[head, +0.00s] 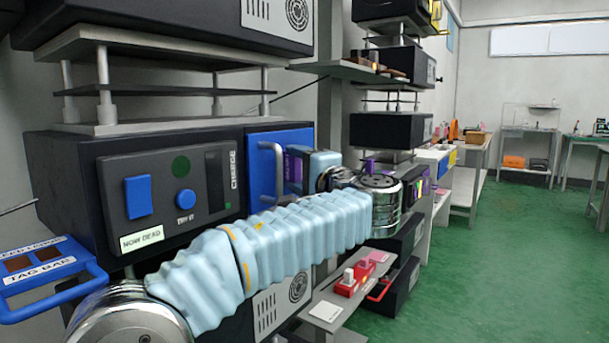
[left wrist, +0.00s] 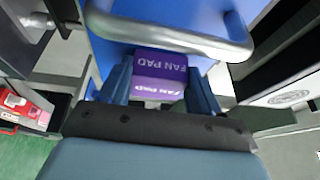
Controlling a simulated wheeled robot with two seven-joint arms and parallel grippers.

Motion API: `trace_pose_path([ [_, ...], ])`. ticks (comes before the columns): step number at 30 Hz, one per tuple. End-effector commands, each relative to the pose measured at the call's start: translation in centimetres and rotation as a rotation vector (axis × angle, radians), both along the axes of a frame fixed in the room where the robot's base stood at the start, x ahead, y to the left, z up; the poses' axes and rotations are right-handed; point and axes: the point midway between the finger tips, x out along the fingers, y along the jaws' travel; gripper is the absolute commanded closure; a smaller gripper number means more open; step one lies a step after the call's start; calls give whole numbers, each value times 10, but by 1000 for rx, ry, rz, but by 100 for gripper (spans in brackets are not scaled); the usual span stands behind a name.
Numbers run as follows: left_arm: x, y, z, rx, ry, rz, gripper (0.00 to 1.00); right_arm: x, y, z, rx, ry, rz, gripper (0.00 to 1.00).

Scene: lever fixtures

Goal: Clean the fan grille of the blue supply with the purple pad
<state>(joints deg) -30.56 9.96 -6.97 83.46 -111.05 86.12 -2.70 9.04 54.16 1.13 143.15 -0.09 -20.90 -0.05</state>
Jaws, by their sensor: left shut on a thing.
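The blue supply (head: 260,185) is the blue-fronted unit with a grey handle (head: 279,165), in the middle of the head view. It fills the top of the left wrist view (left wrist: 110,50), with its handle (left wrist: 170,30) across it. My left gripper (head: 300,170) is at the blue front, just right of the handle. It is shut on the purple pad (left wrist: 160,78), lettered "FAN PAD", between its blue fingers. The pad (head: 293,168) shows only partly in the head view. I cannot tell whether it touches the blue front. No fan grille shows on the blue front. My right gripper is out of view.
A black unit with buttons (head: 165,190) and a "NOW DEAD" label is left of the blue front. A blue tag bar (head: 45,275) juts out at lower left. A shelf (head: 340,300) with red items is below my arm. Green floor (head: 480,270) lies open at right.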

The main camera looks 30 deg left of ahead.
Motion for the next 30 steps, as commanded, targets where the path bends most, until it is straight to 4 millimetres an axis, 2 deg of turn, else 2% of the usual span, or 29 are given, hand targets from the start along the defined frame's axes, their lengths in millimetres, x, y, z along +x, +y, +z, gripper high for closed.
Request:
trace_pose_path([
  [1, -5, 1, -3, -1, -2, 0, 66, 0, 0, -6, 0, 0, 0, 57],
  [6, -15, 3, -1, 0, 0, 2, 66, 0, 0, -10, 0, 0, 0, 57],
  [17, -16, 1, 0, 1, -1, 3, 66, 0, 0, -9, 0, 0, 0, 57],
  [30, -19, -49, 1, 1, 1, -1, 66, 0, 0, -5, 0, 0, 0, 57],
])
